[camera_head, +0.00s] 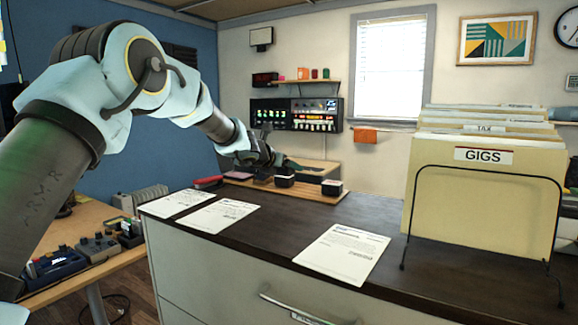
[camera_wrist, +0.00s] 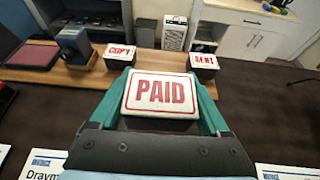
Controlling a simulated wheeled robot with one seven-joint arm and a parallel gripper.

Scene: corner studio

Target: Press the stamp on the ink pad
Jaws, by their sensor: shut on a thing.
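My gripper (camera_wrist: 157,88) is shut on the PAID stamp (camera_wrist: 160,93), a white-topped block with red lettering, held between the green fingers. In the head view my gripper (camera_head: 285,165) is over the dark counter near the wooden tray. The ink pad (camera_wrist: 30,54), a dark red pad in a dark case, lies at the left end of the tray in the wrist view, ahead and left of the held stamp and apart from it. The underside of the held stamp is hidden.
The COPY stamp (camera_wrist: 120,51) and SENT stamp (camera_wrist: 203,61) stand on the wooden tray (camera_wrist: 160,67). A dark upright block (camera_wrist: 74,45) stands beside the ink pad. Papers (camera_head: 343,252) lie on the counter (camera_head: 280,228); a file rack (camera_head: 484,195) stands at right.

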